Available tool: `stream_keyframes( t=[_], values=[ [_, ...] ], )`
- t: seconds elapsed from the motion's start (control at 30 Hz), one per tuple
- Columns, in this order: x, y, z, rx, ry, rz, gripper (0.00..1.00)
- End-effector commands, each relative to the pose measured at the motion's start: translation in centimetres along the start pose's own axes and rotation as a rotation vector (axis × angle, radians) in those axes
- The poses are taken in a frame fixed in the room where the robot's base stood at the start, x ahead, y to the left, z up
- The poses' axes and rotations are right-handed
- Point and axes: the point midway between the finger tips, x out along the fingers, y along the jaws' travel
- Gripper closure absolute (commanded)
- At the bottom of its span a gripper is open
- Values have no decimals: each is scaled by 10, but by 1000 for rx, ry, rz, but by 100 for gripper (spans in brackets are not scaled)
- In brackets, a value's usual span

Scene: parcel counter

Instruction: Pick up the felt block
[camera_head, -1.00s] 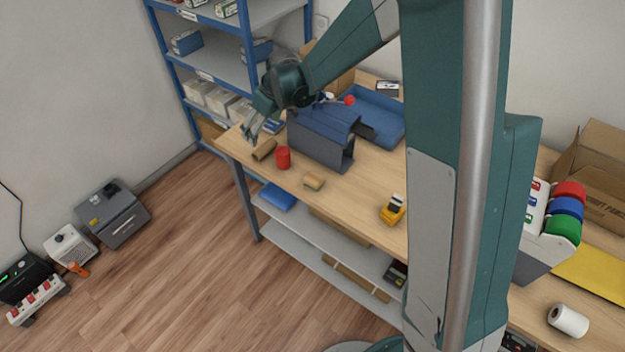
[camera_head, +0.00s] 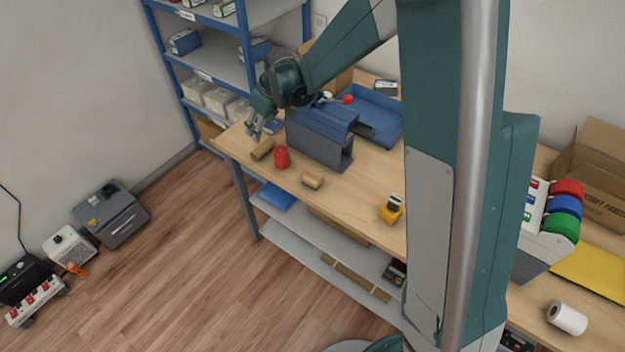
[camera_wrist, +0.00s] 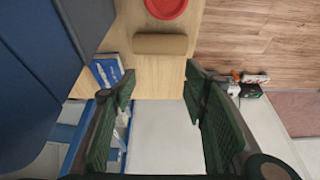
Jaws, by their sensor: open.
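A small tan block (camera_head: 313,181) with a darker band lies near the table's front edge; it looks like the felt block, though its material is too small to tell. A brown rounded piece (camera_head: 263,149) lies to its left, beyond a red cylinder (camera_head: 282,157). My gripper (camera_head: 257,130) is open and empty above the table's far left end, close to the brown piece and apart from the tan block. In the wrist view my open fingers (camera_wrist: 160,105) point past the table edge; the brown piece (camera_wrist: 160,44) and red cylinder (camera_wrist: 167,6) lie beyond them. The tan block is not visible there.
A dark grey box-like stand (camera_head: 318,145) is right beside my gripper, with a blue tray (camera_head: 385,112) behind it. A blue shelf unit (camera_head: 245,55) stands beyond the table. A yellow device (camera_head: 391,211) lies to the right; bare tabletop (camera_head: 350,190) lies between.

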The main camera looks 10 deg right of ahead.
Motion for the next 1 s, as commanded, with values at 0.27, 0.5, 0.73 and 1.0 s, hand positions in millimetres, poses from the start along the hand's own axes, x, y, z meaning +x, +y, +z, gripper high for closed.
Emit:
stream_keyframes(
  t=[0.27, 0.5, 0.73, 1.0],
  values=[
    [-2, 0, 7, 100, -12, 1, 56],
    [-6, 0, 27, 369, -47, 11, 56],
    [-11, 0, 50, 694, -85, 34, 56],
    [-17, 0, 73, 1027, -118, 71, 56]
  ],
)
